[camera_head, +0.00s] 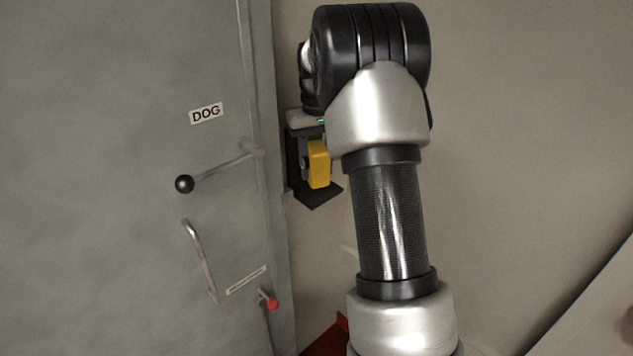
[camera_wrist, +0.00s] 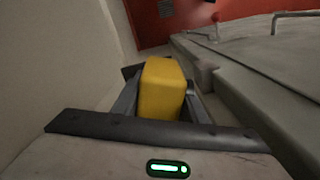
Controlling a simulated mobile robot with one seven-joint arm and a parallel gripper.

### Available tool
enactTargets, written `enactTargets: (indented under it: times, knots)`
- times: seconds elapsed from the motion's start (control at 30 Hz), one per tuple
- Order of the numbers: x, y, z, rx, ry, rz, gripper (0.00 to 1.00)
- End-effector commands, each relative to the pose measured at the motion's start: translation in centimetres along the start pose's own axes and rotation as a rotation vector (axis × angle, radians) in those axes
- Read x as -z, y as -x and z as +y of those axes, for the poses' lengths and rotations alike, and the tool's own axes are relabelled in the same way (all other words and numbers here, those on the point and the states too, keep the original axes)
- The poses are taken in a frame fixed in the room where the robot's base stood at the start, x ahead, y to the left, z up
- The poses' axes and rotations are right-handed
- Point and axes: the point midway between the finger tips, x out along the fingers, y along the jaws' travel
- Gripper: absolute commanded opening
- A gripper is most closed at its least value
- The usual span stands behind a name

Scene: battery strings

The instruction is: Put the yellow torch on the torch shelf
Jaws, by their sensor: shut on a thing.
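The yellow torch (camera_head: 319,165) is a blocky yellow body beside the grey door's edge. In the wrist view the torch (camera_wrist: 162,90) sits between the two fingers of my gripper (camera_wrist: 160,102). A dark bracket with a flat lower plate (camera_head: 312,194), seemingly the torch shelf, is on the wall just below the torch. I cannot tell whether the torch touches the plate. A dark edge shows behind the torch in the wrist view (camera_wrist: 130,72).
A grey steel door (camera_head: 110,240) marked DOG stands at left. Its ball-ended lever (camera_head: 220,168) reaches close to the bracket. A curved handle (camera_head: 200,260) and a red-knobbed lever (camera_head: 269,303) sit lower. A red surface (camera_head: 330,338) is at the bottom. The wall at right is bare.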

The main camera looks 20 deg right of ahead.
Motion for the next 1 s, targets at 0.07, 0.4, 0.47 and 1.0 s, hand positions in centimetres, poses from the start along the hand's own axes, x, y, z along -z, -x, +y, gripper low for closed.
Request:
enactTargets:
  times: [0.07, 0.4, 0.47, 1.0]
  knots:
    - [-0.1, -0.8, 0.1, -0.001, -0.002, -0.001, 0.06]
    - [-0.2, -5.2, 0.1, 0.0, -0.002, -0.002, 0.06]
    - [0.0, -5.6, 0.1, 0.0, -0.001, -0.001, 0.06]
    - [0.2, -6.4, 0.0, -0.001, -0.002, -0.001, 0.56]
